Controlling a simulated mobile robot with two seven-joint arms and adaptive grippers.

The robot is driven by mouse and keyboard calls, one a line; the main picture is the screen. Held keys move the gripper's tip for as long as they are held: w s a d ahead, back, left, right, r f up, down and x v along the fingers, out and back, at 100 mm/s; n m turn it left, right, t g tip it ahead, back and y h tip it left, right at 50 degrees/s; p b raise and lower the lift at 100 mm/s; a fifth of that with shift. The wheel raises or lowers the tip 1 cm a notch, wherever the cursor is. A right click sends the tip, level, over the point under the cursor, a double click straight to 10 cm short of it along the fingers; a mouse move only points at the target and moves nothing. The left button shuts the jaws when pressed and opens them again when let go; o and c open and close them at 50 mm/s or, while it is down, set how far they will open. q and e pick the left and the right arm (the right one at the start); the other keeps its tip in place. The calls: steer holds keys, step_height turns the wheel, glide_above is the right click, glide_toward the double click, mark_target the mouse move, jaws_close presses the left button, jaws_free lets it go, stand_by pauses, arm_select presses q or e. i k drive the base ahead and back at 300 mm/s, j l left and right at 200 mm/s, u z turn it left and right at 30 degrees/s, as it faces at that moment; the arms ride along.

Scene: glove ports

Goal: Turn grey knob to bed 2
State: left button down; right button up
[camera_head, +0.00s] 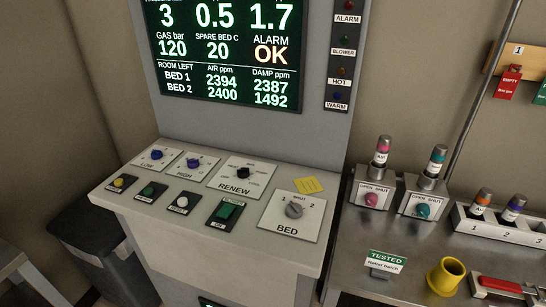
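The grey knob (294,210) sits on a white square plate marked BED (287,230), at the right end of the sloping console top. The plate carries the marks 1, SHUT and 2 around the knob's far side. The knob's pointer is too small for me to tell which mark it faces. The screen (225,50) above the console lists BED 1 and BED 2 with ppm readings, and its ALARM field reads OK. Neither of my grippers is in view, and nothing covers the knob.
A black RENEW knob (243,172), blue knobs (193,162), a green switch (225,210) and small buttons share the console. A yellow note (308,185) lies behind the BED plate. The steel bench at right holds a yellow cup (446,276), a red-handled tool (500,286) and valve blocks (370,195).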

mark_target(295, 210)
steer(key=z, duration=0.4)
steer(key=j+z, duration=0.1)
steer(key=z, duration=0.7)
steer(key=k+z, duration=0.1)
steer(key=z, duration=0.25)
steer(key=k+j, duration=0.55)
steer(key=i, duration=0.45)
